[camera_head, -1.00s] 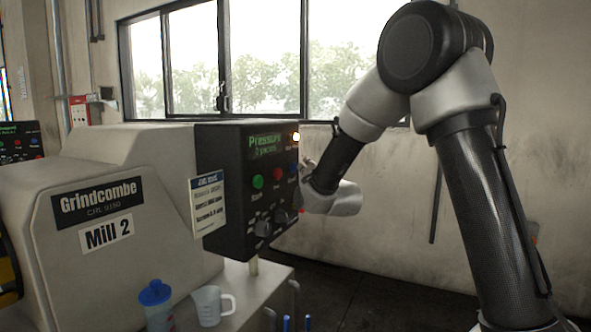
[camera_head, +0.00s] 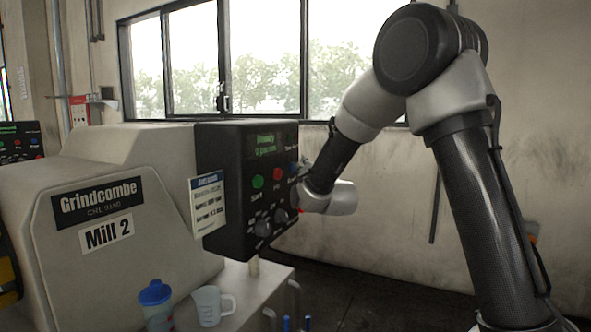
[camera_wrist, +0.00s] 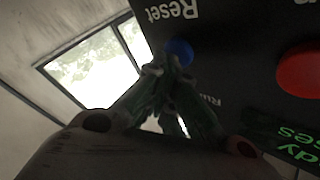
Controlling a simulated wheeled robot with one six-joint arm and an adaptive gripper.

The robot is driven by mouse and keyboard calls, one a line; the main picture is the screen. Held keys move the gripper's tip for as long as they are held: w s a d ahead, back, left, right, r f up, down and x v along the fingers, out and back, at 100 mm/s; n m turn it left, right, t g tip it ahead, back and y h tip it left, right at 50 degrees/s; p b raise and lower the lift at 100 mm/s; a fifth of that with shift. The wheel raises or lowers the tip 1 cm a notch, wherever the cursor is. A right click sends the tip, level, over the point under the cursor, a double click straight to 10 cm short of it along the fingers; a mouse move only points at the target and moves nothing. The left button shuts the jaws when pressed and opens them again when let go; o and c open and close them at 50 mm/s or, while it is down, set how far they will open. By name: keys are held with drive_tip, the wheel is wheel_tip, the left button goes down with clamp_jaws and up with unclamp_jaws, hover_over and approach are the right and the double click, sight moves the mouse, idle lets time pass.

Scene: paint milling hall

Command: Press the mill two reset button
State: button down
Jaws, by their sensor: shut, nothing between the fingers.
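The Mill 2 control panel (camera_head: 232,222) is a black box on the beige mill (camera_head: 150,160) labelled "Mill 2". In the wrist view a round blue button (camera_wrist: 180,50) sits beside the upside-down word "Reset". My gripper (camera_wrist: 170,68) is shut and empty, with its fingertips right at the blue button's edge. I cannot tell whether they touch it. In the head view my gripper is at the panel's right side, its fingertips hard to make out. The green display (camera_head: 265,145) seems to read "Ready".
A green button (camera_head: 257,182) and a red button (camera_head: 277,174) sit on the panel, with dark knobs (camera_head: 281,216) below. A sign (camera_head: 208,206) stands at the panel's left edge. A blue-lidded bottle (camera_head: 156,295) and a white jug (camera_head: 209,305) stand below the panel.

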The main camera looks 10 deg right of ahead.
idle(0.3)
drive_tip(key=shift+s+d, duration=0.55)
drive_tip(key=shift+d, duration=0.15)
drive_tip(key=s+d, duration=0.1)
drive_tip(key=d, duration=0.1)
drive_tip(key=s+d, duration=0.2)
idle(0.3)
idle(0.5)
